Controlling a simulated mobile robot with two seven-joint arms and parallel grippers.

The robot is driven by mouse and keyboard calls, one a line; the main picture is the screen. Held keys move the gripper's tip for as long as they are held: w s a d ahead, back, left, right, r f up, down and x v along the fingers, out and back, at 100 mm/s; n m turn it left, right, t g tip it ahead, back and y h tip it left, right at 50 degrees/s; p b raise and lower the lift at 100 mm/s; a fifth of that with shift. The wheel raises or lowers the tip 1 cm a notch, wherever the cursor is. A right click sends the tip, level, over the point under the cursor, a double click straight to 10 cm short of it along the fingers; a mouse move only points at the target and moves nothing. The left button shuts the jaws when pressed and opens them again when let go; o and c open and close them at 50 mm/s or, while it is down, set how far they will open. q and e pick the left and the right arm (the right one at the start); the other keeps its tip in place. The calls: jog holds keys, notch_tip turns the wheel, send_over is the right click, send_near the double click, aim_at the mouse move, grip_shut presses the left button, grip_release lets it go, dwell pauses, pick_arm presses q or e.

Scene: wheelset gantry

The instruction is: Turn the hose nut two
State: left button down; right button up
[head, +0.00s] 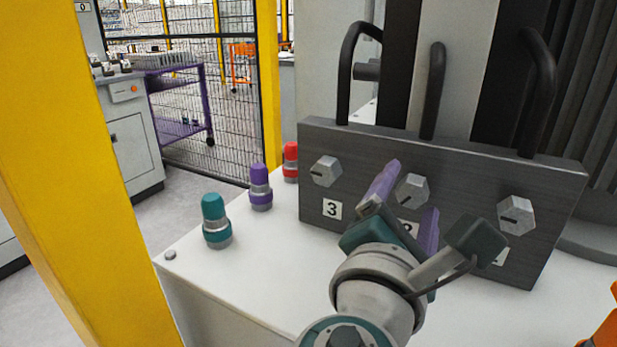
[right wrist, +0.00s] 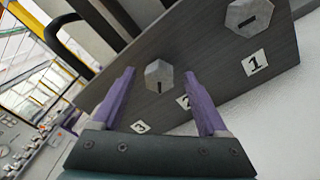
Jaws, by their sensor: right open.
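The hose nut two (head: 412,188) is a grey hexagonal nut with a dark mark, in the middle of the dark block (head: 450,158). Its number plate is partly hidden by my gripper in the head view. My right gripper (head: 414,188) is open, its purple fingers pointing at the block. In the right wrist view, nut two (right wrist: 159,76) shows between the fingertips (right wrist: 160,72), with a gap on either side. I cannot tell how far the tips reach over it. My left gripper is not in view.
Nut three (head: 326,171) is to the left and nut one (head: 516,214) to the right on the same block. Black hoses (head: 432,90) rise behind it. Teal (head: 216,221), purple (head: 260,187) and red (head: 291,162) capped fittings stand on the white top. A yellow post (head: 60,130) stands at left.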

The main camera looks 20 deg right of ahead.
jog(key=shift+c, duration=0.4)
grip_shut()
